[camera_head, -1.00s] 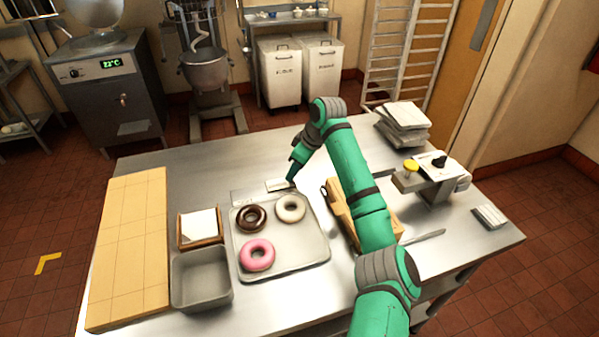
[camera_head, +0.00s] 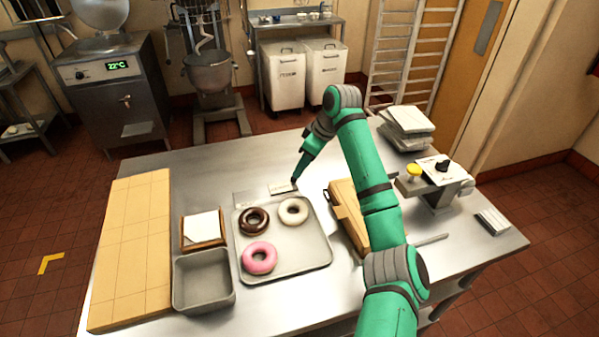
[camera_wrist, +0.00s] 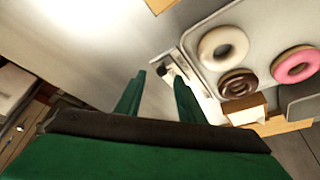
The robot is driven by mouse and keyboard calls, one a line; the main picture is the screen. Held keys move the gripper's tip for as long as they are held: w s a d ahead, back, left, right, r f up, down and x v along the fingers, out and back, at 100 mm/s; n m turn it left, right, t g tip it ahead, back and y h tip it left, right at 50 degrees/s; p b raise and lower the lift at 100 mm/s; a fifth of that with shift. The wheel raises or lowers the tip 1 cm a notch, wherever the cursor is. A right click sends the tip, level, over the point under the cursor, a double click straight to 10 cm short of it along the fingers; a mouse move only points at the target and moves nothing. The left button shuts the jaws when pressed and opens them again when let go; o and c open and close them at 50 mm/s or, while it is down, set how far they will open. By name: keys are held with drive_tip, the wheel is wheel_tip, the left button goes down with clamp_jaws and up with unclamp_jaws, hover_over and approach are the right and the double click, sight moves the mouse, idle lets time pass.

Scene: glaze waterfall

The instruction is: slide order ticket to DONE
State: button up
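The order ticket (camera_head: 282,188) looks like a small pale piece with a dark front edge, lying behind the metal tray. A flat grey strip (camera_head: 246,198) extends to its left; no DONE lettering is readable. My gripper (camera_head: 295,184) is low at the ticket's right end in the head view. In the wrist view my gripper (camera_wrist: 160,76) has its two green fingers apart, with a small dark knob-like piece (camera_wrist: 163,71) showing between the tips, at the end of a pale strip (camera_wrist: 190,82). I cannot tell whether a finger touches it.
The metal tray (camera_head: 300,257) holds a chocolate, a white and a pink donut just in front. A wooden box (camera_head: 350,215) stands right of the tray. A grey bin (camera_head: 203,282), a wood-framed holder (camera_head: 203,231) and a wooden board (camera_head: 132,250) are left.

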drive_tip(key=v, duration=0.6)
drive_tip(key=shift+w, duration=0.1)
idle(0.3)
